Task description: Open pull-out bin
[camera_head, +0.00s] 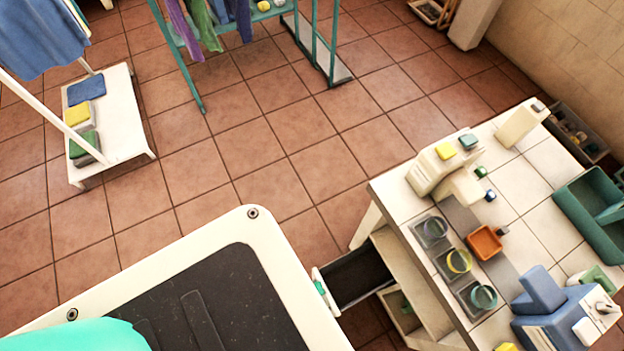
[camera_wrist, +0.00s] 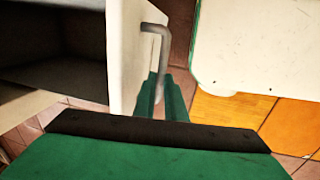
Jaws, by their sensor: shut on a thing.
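The pull-out bin is a dark, open-topped box (camera_head: 358,274) with a pale front panel, and it stands out from the left side of the tiled counter (camera_head: 395,205) in the head view. In the wrist view its white front panel (camera_wrist: 124,60) shows with a grey bar handle (camera_wrist: 163,42), and the dark interior (camera_wrist: 50,60) lies to the left. My gripper (camera_wrist: 162,85) has green fingers shut on the lower part of the handle. The exact contact is partly hidden by the fingers. In the head view only a small green bit shows at the front panel.
My pale base lies close to the bin front. Bowls and an orange tray (camera_head: 485,242) sit on the counter, with a blue object (camera_head: 545,300) at its near end. A white rack (camera_head: 118,125) and a green drying frame (camera_head: 325,60) stand beyond open tiled floor (camera_head: 200,170).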

